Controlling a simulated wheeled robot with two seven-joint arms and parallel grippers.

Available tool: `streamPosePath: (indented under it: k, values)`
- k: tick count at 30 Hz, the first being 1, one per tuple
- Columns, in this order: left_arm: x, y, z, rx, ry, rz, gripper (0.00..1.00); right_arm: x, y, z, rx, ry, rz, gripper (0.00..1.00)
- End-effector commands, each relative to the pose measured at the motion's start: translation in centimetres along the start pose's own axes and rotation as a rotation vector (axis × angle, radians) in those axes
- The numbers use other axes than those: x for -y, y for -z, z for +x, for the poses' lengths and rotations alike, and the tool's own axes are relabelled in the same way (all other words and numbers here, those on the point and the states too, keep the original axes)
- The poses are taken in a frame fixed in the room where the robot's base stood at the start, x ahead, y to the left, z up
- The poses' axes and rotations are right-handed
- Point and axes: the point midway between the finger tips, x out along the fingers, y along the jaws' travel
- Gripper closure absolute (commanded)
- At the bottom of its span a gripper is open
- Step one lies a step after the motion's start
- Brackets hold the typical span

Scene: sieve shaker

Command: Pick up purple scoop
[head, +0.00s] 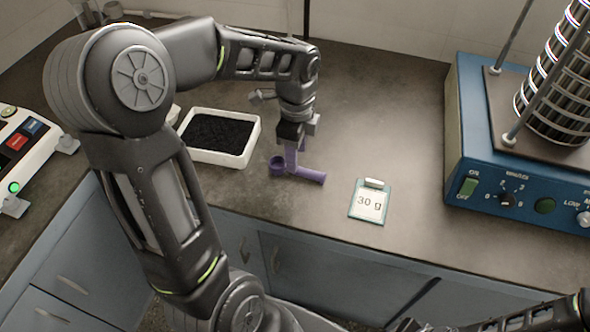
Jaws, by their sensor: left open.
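The purple scoop (309,175) lies on the dark counter near its front edge, left of the middle. A round cup-like end shows at its left, and a bar-like part points right. My left gripper (292,150) is directly above the scoop, pointing down, with its jaws open. The fingers are small and partly merge with the scoop's purple upright part, so I cannot tell whether they touch it. My right gripper does not show; only part of my right arm is at the bottom right.
A white tray of black granules (250,150) stands just left of the scoop. A card reading "30 g" (369,203) lies to the right. A blue sieve shaker (468,120) with stacked sieves stands at far right. A white device with buttons (22,150) is at far left. The back middle counter is clear.

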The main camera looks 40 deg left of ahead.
Motion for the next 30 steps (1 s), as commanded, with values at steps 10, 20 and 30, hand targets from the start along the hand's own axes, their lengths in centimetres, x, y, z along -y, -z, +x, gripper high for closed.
streamPosePath:
  k: [10, 20, 30]
  values:
    - [0.0, 0.1, 2.4, 0.000, -0.006, -0.001, 0.53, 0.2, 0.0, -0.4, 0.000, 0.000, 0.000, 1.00]
    - [0.2, 0.1, 5.2, 0.000, -0.001, -0.001, 0.53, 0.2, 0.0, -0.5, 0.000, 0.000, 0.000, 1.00]
    - [0.2, 0.1, 5.2, 0.000, 0.000, -0.001, 0.53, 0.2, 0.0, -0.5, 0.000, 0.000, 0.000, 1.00]
